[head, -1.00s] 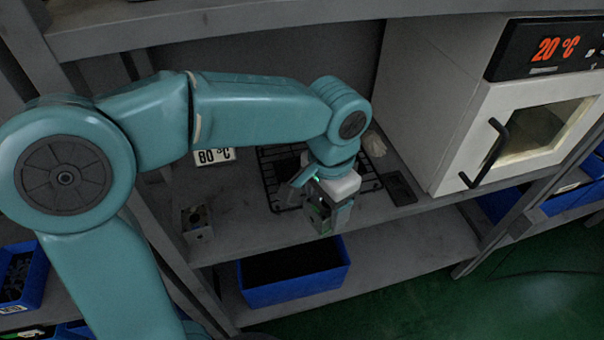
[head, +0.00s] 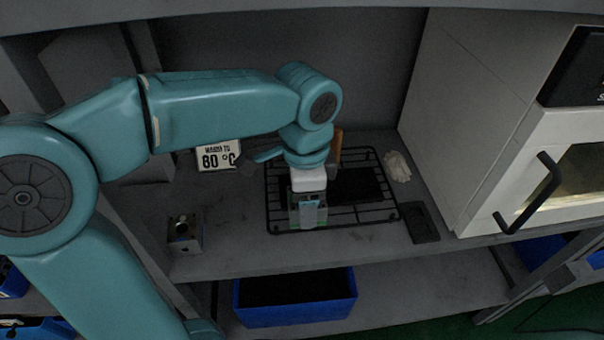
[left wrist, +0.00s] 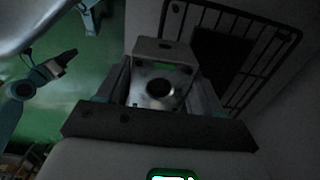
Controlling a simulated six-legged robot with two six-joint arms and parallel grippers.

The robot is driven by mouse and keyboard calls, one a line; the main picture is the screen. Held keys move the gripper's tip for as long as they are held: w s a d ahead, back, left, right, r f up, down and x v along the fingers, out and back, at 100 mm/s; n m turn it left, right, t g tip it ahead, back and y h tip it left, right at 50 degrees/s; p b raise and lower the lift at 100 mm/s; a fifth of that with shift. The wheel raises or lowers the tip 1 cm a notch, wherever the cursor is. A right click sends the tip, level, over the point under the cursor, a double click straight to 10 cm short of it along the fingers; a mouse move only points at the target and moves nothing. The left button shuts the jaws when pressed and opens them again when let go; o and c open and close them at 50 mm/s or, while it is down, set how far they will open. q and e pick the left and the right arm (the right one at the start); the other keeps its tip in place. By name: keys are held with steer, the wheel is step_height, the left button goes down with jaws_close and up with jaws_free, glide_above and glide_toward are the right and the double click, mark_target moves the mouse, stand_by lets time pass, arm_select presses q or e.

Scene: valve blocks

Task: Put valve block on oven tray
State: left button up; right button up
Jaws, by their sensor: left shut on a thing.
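My left gripper (head: 308,212) points down over the front left part of the oven tray (head: 290,231), a black wire rack on the shelf. It is shut on a valve block, a grey metal block with a round dark hole, seen between the fingers in the left wrist view (left wrist: 165,72). In the head view the block is mostly hidden by the gripper, and I cannot tell whether it touches the rack. The rack also shows in the left wrist view (left wrist: 247,62), at upper right. Another metal block (head: 185,234) stands on the shelf left of the rack.
A dark plate (head: 360,185) lies on the rack, right of my gripper. An 80 °C sign (head: 217,156) stands behind left. A crumpled pale cloth (head: 398,167), a small dark tray (head: 418,222) and the white oven (head: 490,130) are at right. A blue bin (head: 295,312) sits below.

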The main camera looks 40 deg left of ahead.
arm_select(q)
steer(key=w+a, duration=0.4)
steer(key=a, duration=0.1)
steer(key=shift+w+p, duration=0.1)
steer(key=shift+p, duration=0.2)
steer(key=shift+w+a, duration=0.6)
steer(key=shift+a, duration=0.15)
steer(key=shift+w+f, duration=0.1)
steer(key=shift+f, duration=1.65)
steer(key=shift+f+b, duration=0.15)
steer(key=shift+b, duration=0.2)
steer(key=o, duration=1.5)
steer(key=shift+o, duration=0.2)
steer(key=shift+r, duration=0.5)
step_height(320, 180, up, 7)
steer(key=p, duration=0.1)
steer(key=shift+p, duration=0.35)
